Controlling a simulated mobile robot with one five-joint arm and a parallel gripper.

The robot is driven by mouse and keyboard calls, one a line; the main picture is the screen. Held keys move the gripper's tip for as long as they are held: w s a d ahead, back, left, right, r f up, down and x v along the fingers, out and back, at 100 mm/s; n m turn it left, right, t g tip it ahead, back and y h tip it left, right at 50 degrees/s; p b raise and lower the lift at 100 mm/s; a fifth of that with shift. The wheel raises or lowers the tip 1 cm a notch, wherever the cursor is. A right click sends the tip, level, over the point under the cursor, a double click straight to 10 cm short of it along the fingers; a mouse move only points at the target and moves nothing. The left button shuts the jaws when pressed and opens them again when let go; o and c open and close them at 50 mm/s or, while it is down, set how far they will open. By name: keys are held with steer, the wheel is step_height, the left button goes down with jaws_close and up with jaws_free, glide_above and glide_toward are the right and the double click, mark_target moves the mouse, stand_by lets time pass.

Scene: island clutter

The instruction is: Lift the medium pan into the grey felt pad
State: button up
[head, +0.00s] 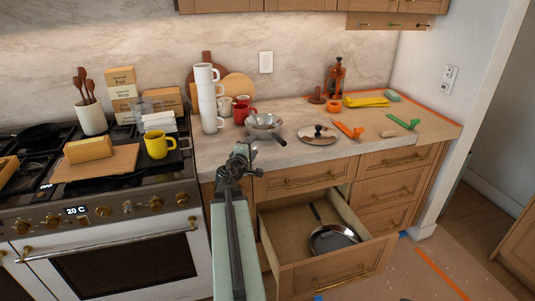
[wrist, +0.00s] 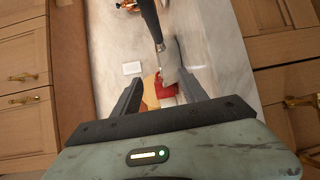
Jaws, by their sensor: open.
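A grey metal pan (head: 264,121) with a dark handle stands on the counter, just beyond my gripper. In the wrist view, this grey pan (wrist: 172,62) shows between and beyond my fingers, its dark handle running to the top. A dark frying pan (head: 333,238) lies in the open drawer, its handle up toward the back left. Another dark pan (head: 38,133) sits on the stove at far left. Size names are not certain from the views. My gripper (head: 242,160) is open and empty at the counter's front edge. I cannot make out a grey felt pad.
The drawer (head: 282,239) stands open below the counter, right of my arm. A stack of white mugs (head: 207,98) and a red mug (head: 241,114) stand behind the grey pan. A lid (head: 318,135) lies to its right. A yellow mug (head: 157,145) stands on the stove.

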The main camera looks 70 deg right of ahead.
mark_target(276, 140)
steer(key=s+d, duration=0.2)
steer(key=s+d+n, duration=0.1)
steer(key=d, duration=0.1)
steer(key=s+d+f+n+h+b, duration=0.1)
steer(key=s+d, duration=0.1)
steer(key=shift+s, duration=0.35)
steer(key=d, duration=0.5)
steer(key=shift+d+f, duration=0.2)
steer(key=shift+d, duration=0.2)
steer(key=shift+a, duration=0.1)
jaws_close()
stand_by(0.5)
